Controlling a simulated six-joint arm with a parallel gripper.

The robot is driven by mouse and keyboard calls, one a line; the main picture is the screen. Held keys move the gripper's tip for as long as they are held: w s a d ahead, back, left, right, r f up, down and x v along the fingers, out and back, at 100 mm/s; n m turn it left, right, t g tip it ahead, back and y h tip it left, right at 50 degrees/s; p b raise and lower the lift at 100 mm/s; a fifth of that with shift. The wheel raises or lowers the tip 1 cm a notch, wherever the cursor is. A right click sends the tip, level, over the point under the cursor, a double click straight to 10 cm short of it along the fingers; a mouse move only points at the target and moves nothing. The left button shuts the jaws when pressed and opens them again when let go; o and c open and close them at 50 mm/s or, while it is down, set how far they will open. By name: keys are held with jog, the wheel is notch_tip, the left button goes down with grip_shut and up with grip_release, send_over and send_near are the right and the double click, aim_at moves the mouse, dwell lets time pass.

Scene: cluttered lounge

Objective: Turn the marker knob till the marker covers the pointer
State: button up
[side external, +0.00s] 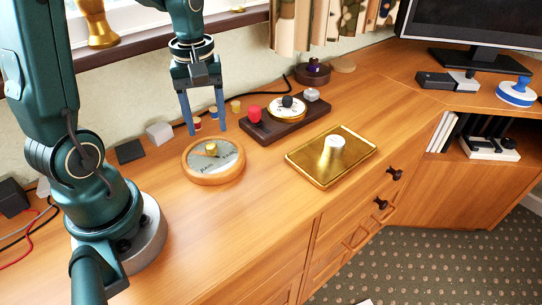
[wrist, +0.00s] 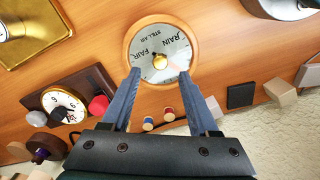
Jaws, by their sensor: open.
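The barometer is a round dial in a wooden rim (side external: 216,181), lying face up on the wooden cabinet top; it also shows in the wrist view (wrist: 130,41). Its grey-white face carries words such as RAIN and FAIR. A brass marker knob (wrist: 160,61) stands at the dial's middle and shows in the side view (side external: 211,148). I cannot clearly make out the marker or the pointer. My gripper (side external: 206,132) is open and empty, above the wall side of the dial. In the wrist view its fingertips (wrist: 159,74) lie either side of the knob, apart from it.
A dark wooden base (side external: 268,129) with a red knob (side external: 254,113) and a small white dial stands right of the barometer. A gold tray (side external: 312,174) holds a white piece. Small spools and blocks, including a white cube (side external: 159,133), lie near the wall.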

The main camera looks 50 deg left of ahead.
aim_at(211, 145)
jog(key=shift+r, duration=0.15)
jog(key=m, duration=0.4)
jog(key=shift+a, duration=0.1)
jog(key=shift+f+m, duration=0.3)
jog(key=shift+m, duration=0.4)
jog(key=shift+f, duration=2.4)
grip_shut()
